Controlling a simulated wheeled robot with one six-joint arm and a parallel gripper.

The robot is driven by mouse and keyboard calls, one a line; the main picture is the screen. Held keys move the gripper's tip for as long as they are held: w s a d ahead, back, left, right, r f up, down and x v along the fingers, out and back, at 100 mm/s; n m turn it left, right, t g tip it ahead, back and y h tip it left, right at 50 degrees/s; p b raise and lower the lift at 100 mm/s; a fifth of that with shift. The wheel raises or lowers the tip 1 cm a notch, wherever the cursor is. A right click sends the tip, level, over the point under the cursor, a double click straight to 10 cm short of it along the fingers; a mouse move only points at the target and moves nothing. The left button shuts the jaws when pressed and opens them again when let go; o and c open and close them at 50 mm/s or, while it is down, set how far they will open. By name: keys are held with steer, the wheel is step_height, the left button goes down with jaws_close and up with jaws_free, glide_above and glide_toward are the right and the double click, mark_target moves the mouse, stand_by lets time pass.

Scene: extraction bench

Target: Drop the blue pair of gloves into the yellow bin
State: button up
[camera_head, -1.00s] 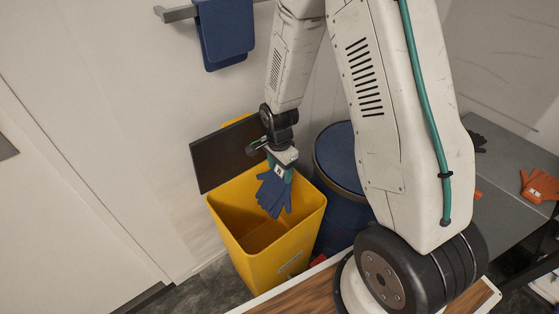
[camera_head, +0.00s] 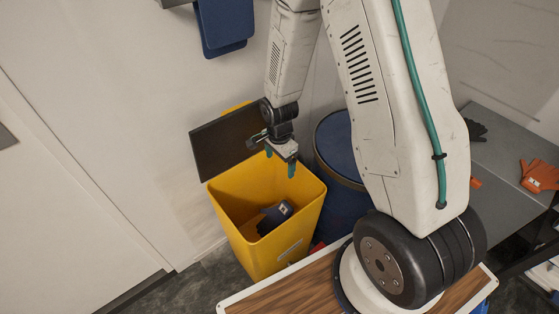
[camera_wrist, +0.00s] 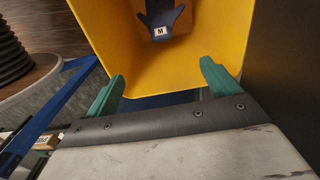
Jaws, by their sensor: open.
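The blue pair of gloves (camera_head: 275,216) lies inside the yellow bin (camera_head: 254,247), low down in it. In the wrist view the gloves (camera_wrist: 160,22) show their white tag marked M, within the yellow walls of the bin (camera_wrist: 190,76). My gripper (camera_head: 280,168) is above the bin's opening, open and empty, apart from the gloves. Its two green fingers stand wide apart in the wrist view (camera_wrist: 160,88). The lower part of the gloves is partly hidden by the bin's front wall in the head view.
The bin's dark lid (camera_head: 222,146) stands open at the back left. A blue drum (camera_head: 340,170) is right beside the bin. An orange glove (camera_head: 540,175) and a black glove (camera_head: 475,130) lie on the grey bench (camera_head: 505,160) at right.

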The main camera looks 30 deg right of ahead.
step_height(320, 180, up, 8)
steer(key=s+a+r+n+t, duration=0.1)
steer(key=s+r+n, duration=1.4)
steer(key=s+r, duration=1)
step_height(320, 180, up, 2)
steer(key=shift+a+r+n, duration=0.25)
steer(key=shift+n, duration=0.15)
